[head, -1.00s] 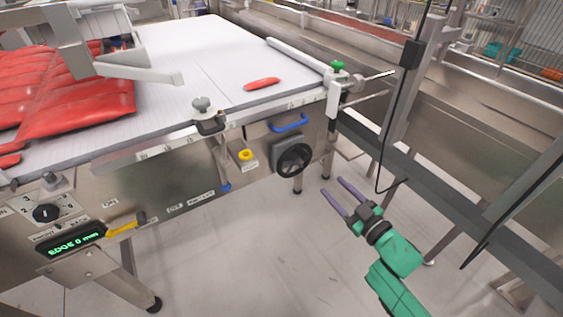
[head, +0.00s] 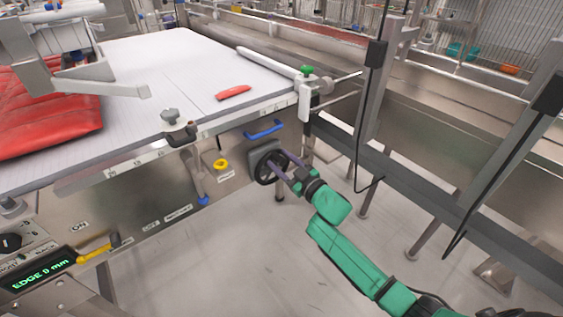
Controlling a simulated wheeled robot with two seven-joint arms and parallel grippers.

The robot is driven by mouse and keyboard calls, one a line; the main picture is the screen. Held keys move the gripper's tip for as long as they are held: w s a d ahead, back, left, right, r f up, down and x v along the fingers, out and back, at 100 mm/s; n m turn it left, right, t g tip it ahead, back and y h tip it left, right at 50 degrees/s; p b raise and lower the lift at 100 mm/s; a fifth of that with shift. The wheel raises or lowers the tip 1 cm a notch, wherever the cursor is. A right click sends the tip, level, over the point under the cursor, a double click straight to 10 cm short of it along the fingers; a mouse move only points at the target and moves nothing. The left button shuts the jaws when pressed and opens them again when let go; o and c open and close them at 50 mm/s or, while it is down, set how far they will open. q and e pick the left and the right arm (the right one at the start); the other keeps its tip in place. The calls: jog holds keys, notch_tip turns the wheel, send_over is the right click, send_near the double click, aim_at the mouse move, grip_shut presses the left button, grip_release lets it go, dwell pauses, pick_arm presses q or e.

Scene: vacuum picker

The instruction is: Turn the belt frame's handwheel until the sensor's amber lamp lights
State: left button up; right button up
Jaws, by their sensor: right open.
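The black handwheel (head: 262,178) is on the front of the belt frame (head: 150,205), below the blue handle. My right gripper (head: 277,162) is at the wheel's right side, its two purple fingers open and pointing at it. The fingertips overlap the rim in the picture; I cannot tell whether they touch it. A green-lit display (head: 42,274) on the frame reads "EDGE 0 mm". I cannot make out the sensor's amber lamp for certain. My left gripper is not in view.
The white belt (head: 165,70) carries a small red piece (head: 234,92) and a large red pile (head: 45,115). A blue handle (head: 264,130) and a yellow ring knob (head: 221,165) are near the wheel. A black cable (head: 358,150) hangs to the right.

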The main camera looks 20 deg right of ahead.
grip_shut()
jog(key=shift+f, duration=0.1)
dwell(1.2)
